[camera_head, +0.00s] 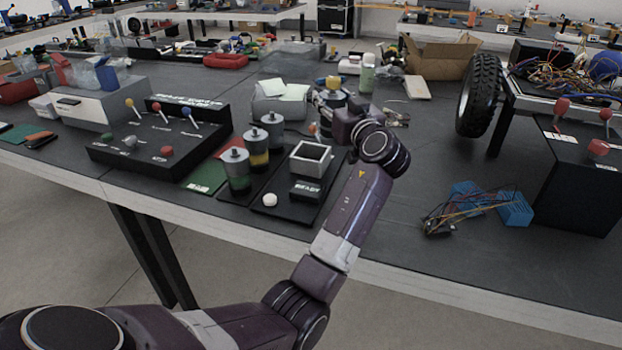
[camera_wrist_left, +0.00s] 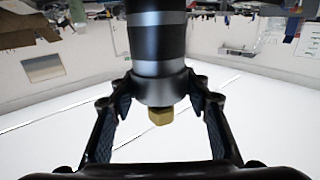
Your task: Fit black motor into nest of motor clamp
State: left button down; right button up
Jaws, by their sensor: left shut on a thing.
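My left gripper (camera_head: 330,98) is in the head view, above the table behind the motor clamp, partly hidden by my wrist. In the left wrist view its fingers (camera_wrist_left: 158,105) are shut around a dark cylindrical motor (camera_wrist_left: 157,40) with silver bands and a brass-coloured tip. The motor clamp (camera_head: 290,212) is a black base with a square, pale-rimmed nest (camera_head: 311,158); the nest looks empty. Three grey-topped motors stand left of it: a green-banded one (camera_head: 237,172), a yellow-banded one (camera_head: 258,150) and a rear one (camera_head: 272,130). My right gripper is not in view.
A black panel with coloured levers (camera_head: 160,140) stands left of the motors. A grey bin with papers (camera_head: 280,103) is behind them. A wheel (camera_head: 479,95), blue blocks with wires (camera_head: 490,203) and a black lever box (camera_head: 580,180) are right. The table between is mostly clear.

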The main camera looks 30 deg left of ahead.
aim_at(331, 85)
pick_arm(q)
jog(key=r, duration=0.1)
jog(key=a+r+n+g+y+b, duration=0.1)
jog(key=a+r+g+b, duration=0.1)
jog(key=shift+s+r+n+y, duration=0.1)
jog(key=shift+r+n+y, duration=0.2)
jog(key=shift+r+n, duration=0.1)
notch_tip(331, 85, up, 6)
jog(key=s+a+n+g+y+b, duration=0.1)
jog(key=s+a+n+g+b, duration=0.1)
jog(key=s+g+b, duration=0.15)
notch_tip(331, 85, down, 19)
jog(key=b, duration=0.2)
jog(key=shift+w+f+n, duration=0.2)
jog(key=shift+w+n, duration=0.1)
jog(key=shift+w, duration=0.05)
jog(key=c, duration=1.5)
grip_release()
jog(key=shift+a+f, duration=0.1)
jog(key=shift+f, duration=0.1)
jog(key=o, duration=0.4)
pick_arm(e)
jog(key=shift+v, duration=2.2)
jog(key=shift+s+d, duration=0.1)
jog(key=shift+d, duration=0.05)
